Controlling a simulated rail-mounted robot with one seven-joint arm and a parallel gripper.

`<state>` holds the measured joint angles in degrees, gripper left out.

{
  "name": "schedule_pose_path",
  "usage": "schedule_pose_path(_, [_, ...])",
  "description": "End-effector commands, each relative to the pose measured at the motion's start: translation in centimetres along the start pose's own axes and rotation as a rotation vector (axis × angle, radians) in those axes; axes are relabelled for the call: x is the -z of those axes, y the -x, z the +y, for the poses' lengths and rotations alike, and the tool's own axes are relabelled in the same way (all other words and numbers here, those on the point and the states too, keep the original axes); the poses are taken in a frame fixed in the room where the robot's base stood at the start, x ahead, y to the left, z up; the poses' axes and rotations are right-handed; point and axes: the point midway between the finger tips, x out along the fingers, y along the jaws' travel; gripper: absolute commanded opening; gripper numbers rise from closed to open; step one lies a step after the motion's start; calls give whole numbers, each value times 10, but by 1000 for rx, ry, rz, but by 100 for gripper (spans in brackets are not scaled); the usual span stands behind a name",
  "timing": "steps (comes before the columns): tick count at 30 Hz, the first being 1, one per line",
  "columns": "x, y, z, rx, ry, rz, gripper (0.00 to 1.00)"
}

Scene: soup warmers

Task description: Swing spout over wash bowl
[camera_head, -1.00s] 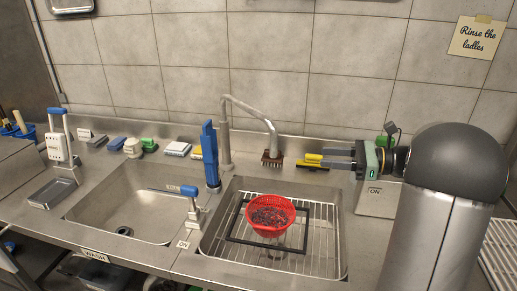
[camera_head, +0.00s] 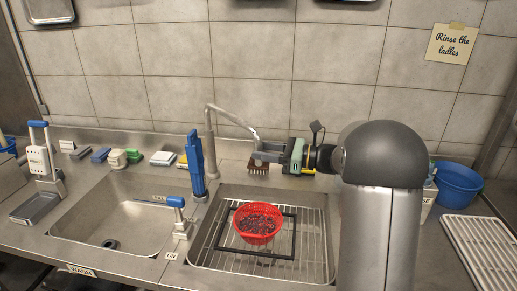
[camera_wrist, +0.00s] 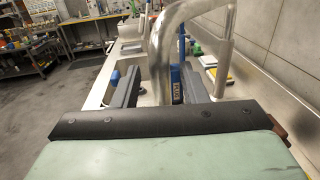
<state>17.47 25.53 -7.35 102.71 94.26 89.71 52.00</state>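The spout (camera_head: 231,116) is a bent grey metal pipe rising from the sink's back ledge, its free end towards the right-hand basin's back edge. The wash bowl (camera_head: 120,217) is the left basin, with a WASH label on its front edge. My gripper (camera_head: 262,152) is at the spout's free end, reaching in from the right. In the wrist view, the pipe (camera_wrist: 160,50) stands between my two spread fingers (camera_wrist: 160,88). The fingers are open, with a gap visible between them; I cannot tell whether either touches the pipe.
A red colander (camera_head: 257,225) sits on the wire rack in the right basin. A blue-handled upright (camera_head: 195,158) stands between the basins behind a blue-tipped lever (camera_head: 176,203). A brown brush (camera_head: 258,167) is just below my gripper. Sponges line the back ledge at left.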

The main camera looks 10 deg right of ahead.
Motion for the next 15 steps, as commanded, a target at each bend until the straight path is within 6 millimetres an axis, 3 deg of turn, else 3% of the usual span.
schedule_pose_path(6, [0,-18,0,-1,0,1,39])
schedule_pose_path(15, [0,-19,0,0,0,0,37])
